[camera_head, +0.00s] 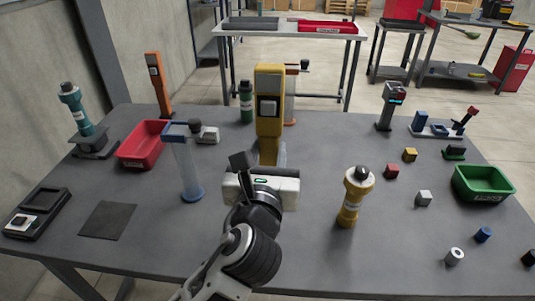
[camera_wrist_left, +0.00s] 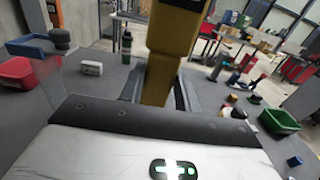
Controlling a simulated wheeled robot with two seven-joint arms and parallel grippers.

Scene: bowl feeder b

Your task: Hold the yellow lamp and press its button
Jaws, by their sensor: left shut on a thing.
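The button's face does not show there. My right gripper is in neither view.
A yellow cylinder (camera_head: 349,213) with a dark top stands right of my left gripper. A clear column (camera_head: 186,170) on a blue base stands left. A red bin (camera_head: 141,155), green bin (camera_head: 481,194) and small blocks lie around.

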